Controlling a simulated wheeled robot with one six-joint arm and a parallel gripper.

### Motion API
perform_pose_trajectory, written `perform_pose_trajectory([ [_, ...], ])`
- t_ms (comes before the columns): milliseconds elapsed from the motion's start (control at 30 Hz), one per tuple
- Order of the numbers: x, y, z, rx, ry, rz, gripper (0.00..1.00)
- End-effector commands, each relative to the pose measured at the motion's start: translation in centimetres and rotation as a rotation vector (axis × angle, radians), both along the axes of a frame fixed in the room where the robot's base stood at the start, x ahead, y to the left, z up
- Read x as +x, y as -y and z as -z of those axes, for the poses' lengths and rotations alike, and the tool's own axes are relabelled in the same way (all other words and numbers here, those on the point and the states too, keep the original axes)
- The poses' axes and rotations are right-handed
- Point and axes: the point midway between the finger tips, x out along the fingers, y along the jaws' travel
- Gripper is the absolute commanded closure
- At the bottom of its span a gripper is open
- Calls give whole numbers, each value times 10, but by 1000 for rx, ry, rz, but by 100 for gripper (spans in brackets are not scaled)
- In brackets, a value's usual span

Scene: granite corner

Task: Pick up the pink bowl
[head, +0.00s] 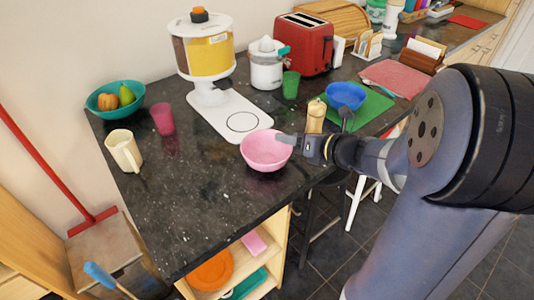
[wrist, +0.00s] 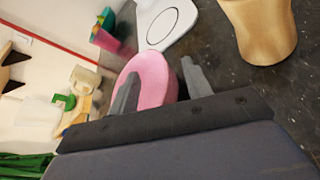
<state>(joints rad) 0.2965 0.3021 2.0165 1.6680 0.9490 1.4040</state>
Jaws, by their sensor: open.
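The pink bowl (head: 266,151) stands upright and empty on the dark granite counter (head: 200,200), near its front edge. My gripper (head: 290,140) is at the right side of the bowl, close to its rim. In the wrist view the pink bowl (wrist: 152,80) shows just beyond and between the two grey fingers of my gripper (wrist: 160,85). The fingers are apart. I cannot tell whether a finger touches the rim or overlaps it.
A white dispenser base (head: 232,118) lies just behind the bowl. A wooden pepper mill (head: 316,116) stands close to my gripper, behind it. A cream mug (head: 124,150), a pink cup (head: 163,118) and a teal fruit bowl (head: 115,98) stand at left. The counter's front left is clear.

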Motion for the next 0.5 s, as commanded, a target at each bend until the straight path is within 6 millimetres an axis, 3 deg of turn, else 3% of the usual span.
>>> perform_pose_trajectory([
  [200,23,-20,11,0,-1,-3,53],
  [500,29,-24,13,-1,0,1,53],
])
